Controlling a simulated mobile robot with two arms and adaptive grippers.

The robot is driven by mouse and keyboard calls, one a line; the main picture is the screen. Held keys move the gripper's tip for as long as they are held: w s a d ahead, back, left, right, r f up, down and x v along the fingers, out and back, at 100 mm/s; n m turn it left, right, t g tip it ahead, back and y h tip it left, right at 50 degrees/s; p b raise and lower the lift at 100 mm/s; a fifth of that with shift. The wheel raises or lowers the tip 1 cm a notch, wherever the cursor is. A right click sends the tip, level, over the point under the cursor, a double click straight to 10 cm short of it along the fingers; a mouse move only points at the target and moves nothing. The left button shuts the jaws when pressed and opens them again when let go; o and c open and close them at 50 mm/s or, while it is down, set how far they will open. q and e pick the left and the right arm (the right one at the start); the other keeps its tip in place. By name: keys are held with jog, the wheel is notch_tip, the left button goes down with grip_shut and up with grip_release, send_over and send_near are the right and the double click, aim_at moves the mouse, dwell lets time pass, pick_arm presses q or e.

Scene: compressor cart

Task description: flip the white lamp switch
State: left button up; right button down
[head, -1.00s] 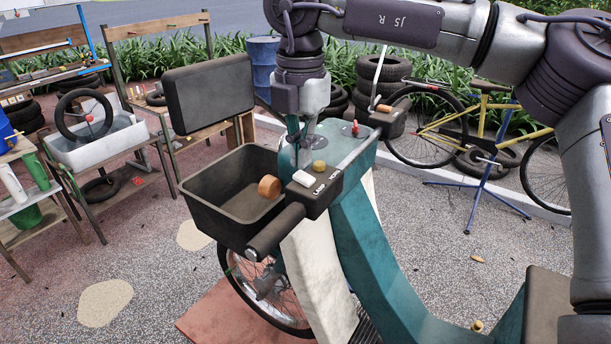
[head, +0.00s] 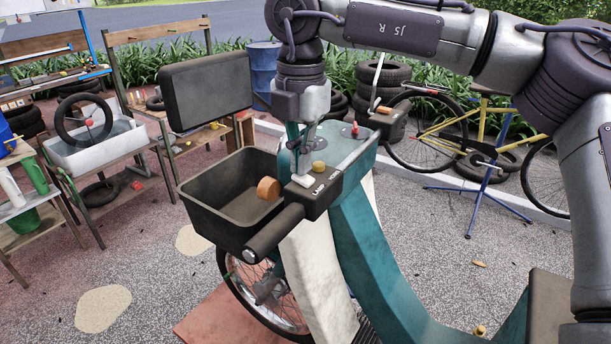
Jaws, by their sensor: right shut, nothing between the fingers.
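The white lamp switch (head: 303,181) sits on the black control box (head: 322,196) by the handlebar grip of the teal cart, beside the "LAMP" lettering. My right gripper (head: 302,172) comes down from above, shut and empty. Its fingertips are at the back edge of the switch and cover part of it. I cannot tell whether they touch it, nor clearly which way the switch is tipped. My left gripper is not in view.
A red-tipped lever (head: 355,130) is on the teal top. A dark panel (head: 206,90) rises behind the basket.

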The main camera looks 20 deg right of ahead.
jog(key=shift+s, duration=0.1)
jog(key=shift+a+r+p, duration=0.15)
jog(key=shift+r+p, duration=1.95)
jog(key=shift+r, duration=1.4)
jog(key=shift+f, duration=0.1)
